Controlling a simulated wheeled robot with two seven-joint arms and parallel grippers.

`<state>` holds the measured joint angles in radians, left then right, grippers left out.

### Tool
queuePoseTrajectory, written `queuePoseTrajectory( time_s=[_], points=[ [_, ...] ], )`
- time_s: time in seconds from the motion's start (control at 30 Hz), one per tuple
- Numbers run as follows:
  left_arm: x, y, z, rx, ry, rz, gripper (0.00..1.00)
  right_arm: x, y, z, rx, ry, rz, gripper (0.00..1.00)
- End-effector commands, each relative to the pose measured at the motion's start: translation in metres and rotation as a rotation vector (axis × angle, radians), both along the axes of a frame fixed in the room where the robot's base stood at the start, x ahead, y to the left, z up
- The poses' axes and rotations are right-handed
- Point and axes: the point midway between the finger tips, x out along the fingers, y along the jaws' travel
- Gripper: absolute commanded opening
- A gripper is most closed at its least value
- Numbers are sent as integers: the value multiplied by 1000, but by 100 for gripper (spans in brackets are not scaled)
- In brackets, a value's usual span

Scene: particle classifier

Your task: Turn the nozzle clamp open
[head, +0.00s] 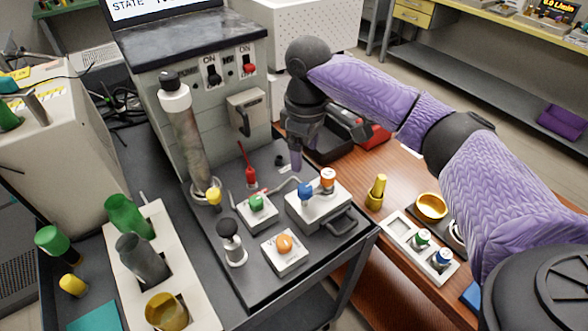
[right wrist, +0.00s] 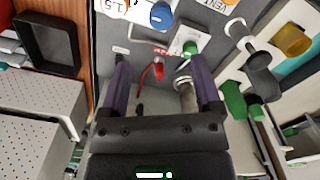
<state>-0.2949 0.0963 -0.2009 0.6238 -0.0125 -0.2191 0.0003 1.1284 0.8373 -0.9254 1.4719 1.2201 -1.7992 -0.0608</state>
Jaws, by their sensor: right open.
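A small red-handled piece (head: 250,176), which looks like the nozzle clamp, stands on the dark deck. Its thin red lever leans up and left beside the clear column (head: 186,140). In the right wrist view the red piece (right wrist: 158,71) shows between the fingers, further off, with its lever bent downward in the picture. My right gripper (head: 297,158) is above the deck, right of the red piece and apart from it. Its purple fingers (right wrist: 160,62) are spread with nothing between them. I cannot tell the clamp's turn position. My left gripper is out of view.
A white block with blue and orange knobs (head: 318,212) stands close below the right gripper. A green-knob valve (head: 257,211) and an orange-knob valve (head: 284,252) are nearby. The grey control cabinet (head: 202,125) rises behind. A black bin (head: 335,146) lies to the right.

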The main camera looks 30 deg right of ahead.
Motion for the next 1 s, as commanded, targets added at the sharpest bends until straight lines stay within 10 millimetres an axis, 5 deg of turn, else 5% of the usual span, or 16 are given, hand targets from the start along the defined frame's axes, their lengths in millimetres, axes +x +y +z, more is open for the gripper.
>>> queuePoseTrajectory(
  time_s=[0.4, 0.73, 1.0],
  points=[
    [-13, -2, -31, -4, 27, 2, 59, -1, 0, -90, -1, 3, 1, 82],
    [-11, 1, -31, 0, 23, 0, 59, -1, 0, -97, 0, 0, 0, 82],
    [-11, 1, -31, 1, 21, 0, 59, -1, 0, -97, -1, -1, 0, 29]
  ],
)
